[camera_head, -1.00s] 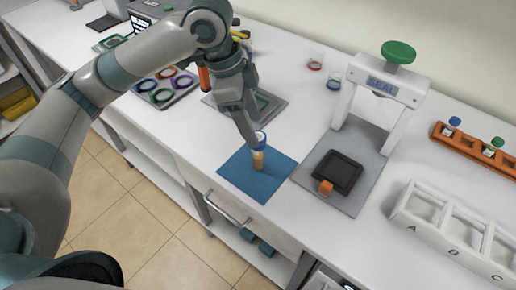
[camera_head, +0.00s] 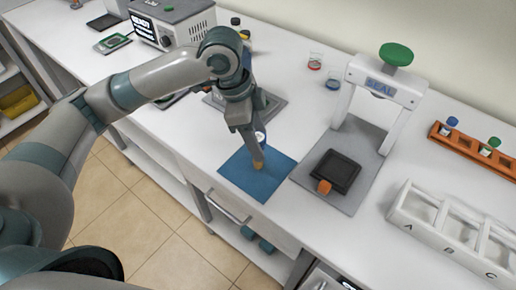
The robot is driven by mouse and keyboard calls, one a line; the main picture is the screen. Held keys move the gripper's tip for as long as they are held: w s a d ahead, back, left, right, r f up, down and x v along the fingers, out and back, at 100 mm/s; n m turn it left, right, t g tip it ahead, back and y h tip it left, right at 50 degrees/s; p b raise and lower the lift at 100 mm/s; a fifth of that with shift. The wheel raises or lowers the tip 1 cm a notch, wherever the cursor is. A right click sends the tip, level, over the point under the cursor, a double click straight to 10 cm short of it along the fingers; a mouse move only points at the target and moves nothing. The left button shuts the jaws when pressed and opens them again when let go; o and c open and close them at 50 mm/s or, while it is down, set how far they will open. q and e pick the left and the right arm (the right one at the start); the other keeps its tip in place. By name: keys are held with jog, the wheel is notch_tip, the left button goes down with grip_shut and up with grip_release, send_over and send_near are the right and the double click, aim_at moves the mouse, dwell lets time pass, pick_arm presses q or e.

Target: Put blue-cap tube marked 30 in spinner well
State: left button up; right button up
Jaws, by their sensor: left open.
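My left gripper (camera_head: 250,150) points down over the blue mat (camera_head: 238,177) and is open. A small container with a blue-and-white upper part (camera_head: 261,138) and amber contents is at its fingertips, partly hidden by them. I cannot tell whether the fingers touch it, and no number is readable. A blue-capped tube (camera_head: 452,122) stands in the orange rack (camera_head: 469,142) at the right. Its marking is too small to read. The machine with a lit screen (camera_head: 146,28) at the upper left may be the spinner; no well shows. My right gripper is out of view.
A white press marked SEAL (camera_head: 381,87) stands right of the mat. A white holder labelled A, B, C (camera_head: 425,225) is at the right. A green-capped tube (camera_head: 494,143) shares the rack. Small beakers (camera_head: 333,81) stand behind. The table between mat and press is clear.

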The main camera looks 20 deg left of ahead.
pick_arm(q)
jog(key=c, duration=1.3)
jog(key=shift+o, duration=0.2)
jog(key=shift+r, duration=0.1)
